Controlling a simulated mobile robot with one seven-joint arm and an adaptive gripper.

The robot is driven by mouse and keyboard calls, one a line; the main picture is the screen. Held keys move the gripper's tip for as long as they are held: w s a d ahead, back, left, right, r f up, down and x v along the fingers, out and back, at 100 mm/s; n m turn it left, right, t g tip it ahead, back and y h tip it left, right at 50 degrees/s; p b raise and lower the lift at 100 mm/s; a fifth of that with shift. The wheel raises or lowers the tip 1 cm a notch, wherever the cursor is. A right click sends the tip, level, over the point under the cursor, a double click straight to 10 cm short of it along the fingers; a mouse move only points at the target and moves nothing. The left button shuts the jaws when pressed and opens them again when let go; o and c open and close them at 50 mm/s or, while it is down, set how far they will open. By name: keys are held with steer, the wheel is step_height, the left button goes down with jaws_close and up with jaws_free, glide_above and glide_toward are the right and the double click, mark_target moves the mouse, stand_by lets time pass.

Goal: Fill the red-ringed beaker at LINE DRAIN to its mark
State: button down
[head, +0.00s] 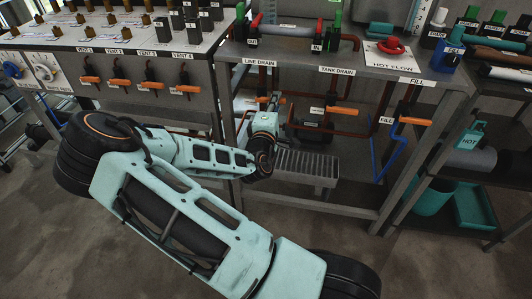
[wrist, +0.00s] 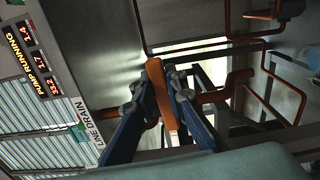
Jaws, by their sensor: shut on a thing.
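The LINE DRAIN label (head: 260,62) is on the front edge of the bench, and the same label (wrist: 92,130) shows in the wrist view. My gripper (wrist: 161,88) has its two dark blue fingers closed around the orange LINE DRAIN lever (wrist: 156,82). In the head view my gripper (head: 266,108) is under the bench, below that label, and my wrist hides much of it. A slatted metal drip tray (head: 306,164) is below and right of the gripper. I cannot make out the red-ringed beaker or any liquid in either view.
The TANK DRAIN lever (head: 340,109) is right of my gripper, and the FILL lever (head: 414,121) is farther right. Brown pipes (wrist: 286,105) run close behind the gripper. VENT levers (head: 152,85) line the left panel. A readout (wrist: 38,72) says PUMP RUNNING.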

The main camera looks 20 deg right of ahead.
steer(key=c, duration=2.4)
jaws_free()
steer(key=shift+a+f+m, duration=0.2)
steer(key=shift+f+m, duration=0.25)
steer(key=shift+m, duration=0.15)
steer(key=o, duration=0.5)
steer(key=shift+r, duration=0.15)
steer(key=shift+d, duration=0.1)
steer(key=p+v, duration=0.1)
steer(key=v, duration=0.6)
steer(key=shift+r, duration=0.1)
step_height(320, 180, up, 10)
